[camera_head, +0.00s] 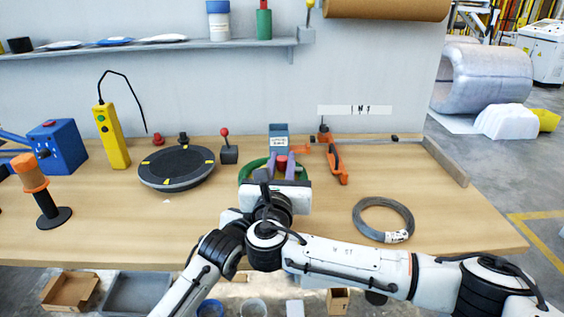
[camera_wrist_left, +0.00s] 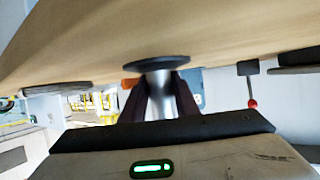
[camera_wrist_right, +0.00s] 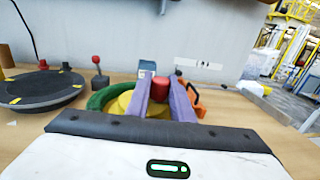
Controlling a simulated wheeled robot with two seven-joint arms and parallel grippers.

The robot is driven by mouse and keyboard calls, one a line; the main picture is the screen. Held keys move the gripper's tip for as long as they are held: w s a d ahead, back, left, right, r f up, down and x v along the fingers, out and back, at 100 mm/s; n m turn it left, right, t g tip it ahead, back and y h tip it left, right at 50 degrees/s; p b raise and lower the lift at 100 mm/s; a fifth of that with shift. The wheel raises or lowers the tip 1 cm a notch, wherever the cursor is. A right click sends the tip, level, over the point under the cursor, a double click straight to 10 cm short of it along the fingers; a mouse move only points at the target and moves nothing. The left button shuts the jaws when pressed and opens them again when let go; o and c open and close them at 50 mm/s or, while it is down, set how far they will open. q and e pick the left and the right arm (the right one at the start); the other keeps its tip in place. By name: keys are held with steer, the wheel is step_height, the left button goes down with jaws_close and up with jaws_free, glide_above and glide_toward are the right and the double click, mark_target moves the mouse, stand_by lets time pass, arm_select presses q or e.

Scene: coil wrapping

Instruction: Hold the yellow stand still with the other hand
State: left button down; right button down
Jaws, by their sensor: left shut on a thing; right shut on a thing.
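The yellow stand (camera_wrist_right: 127,104) shows low behind my right fingers in the right wrist view, with a green ring (camera_wrist_right: 103,96) around it. A red cylinder (camera_wrist_right: 161,89) rises at its middle. My right gripper (camera_wrist_right: 162,84) has its purple fingers on both sides of the red cylinder, shut on it. In the head view my right gripper (camera_head: 287,168) hides most of the stand. In the left wrist view my left gripper (camera_wrist_left: 160,88) is shut on a grey metallic post (camera_wrist_left: 159,98) with a dark round disc (camera_wrist_left: 156,63) at its end. I cannot make out my left fingers in the head view.
A grey coil (camera_head: 384,219) lies on the table at right. A black turntable (camera_head: 177,167), a red-knobbed lever (camera_head: 229,150) and an orange-topped post (camera_head: 35,181) are left.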

arm_select(q)
steer(key=shift+a+f, duration=0.1)
steer(key=shift+f, duration=0.2)
steer(key=shift+s, duration=0.1)
arm_select(e)
steer(key=c, duration=1.6)
jaws_free()
steer(key=shift+o, duration=0.2)
steer(key=shift+s, duration=0.1)
steer(key=s+a, duration=0.1)
steer(key=s, duration=1.1)
steer(key=shift+a, duration=0.3)
steer(key=shift+w, duration=0.1)
arm_select(q)
steer(key=c, duration=1.3)
jaws_free()
steer(key=shift+r, duration=0.1)
